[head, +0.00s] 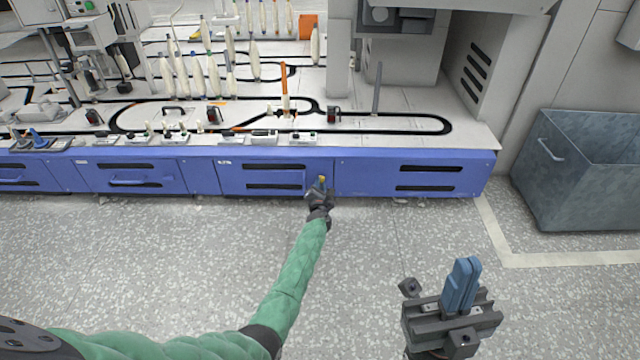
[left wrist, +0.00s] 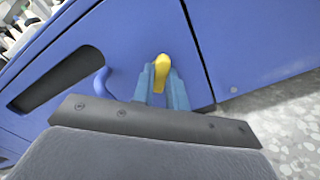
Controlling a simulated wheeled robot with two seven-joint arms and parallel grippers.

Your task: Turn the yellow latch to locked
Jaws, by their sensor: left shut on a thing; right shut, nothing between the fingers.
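The yellow latch (head: 322,179) sits on the front of a blue panel (head: 262,178) below the machine table, near that panel's right edge. In the left wrist view the latch (left wrist: 162,72) stands up between the blue fingertips, tilted slightly in the picture. My left gripper (head: 321,186) is shut on the latch; the fingers hide its lower part. The gripper also shows in the left wrist view (left wrist: 163,88). My right gripper (head: 464,285) is shut and empty, held over the floor at the lower right, well away from the latch.
A blue handle (left wrist: 102,85) and a dark slot (left wrist: 60,78) lie left of the latch on the same panel. A grey metal bin (head: 575,185) stands at the right. Upright bobbins (head: 195,75) stand on the machine top. The speckled floor in front is clear.

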